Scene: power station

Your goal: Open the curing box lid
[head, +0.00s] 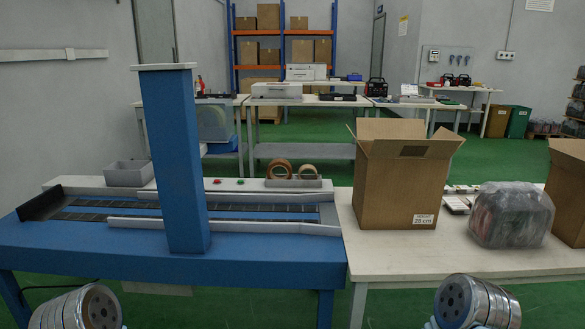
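I cannot pick out a curing box or its lid for certain in the head view. A pale, low box-shaped unit (276,91) stands on the white table in the middle distance, and a similar one (305,72) stands behind it. Both are too small to tell whether either has a lid. Neither gripper is in view. Only rounded metal parts of my arms show at the bottom left and bottom right edges, well short of the tables.
Close ahead, a blue conveyor table (270,251) carries a tall blue post (175,160). A white table (405,260) adjoins it, bearing an open cardboard box (395,185) and a wrapped bundle (511,215). Blue shelving (284,38) stands behind.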

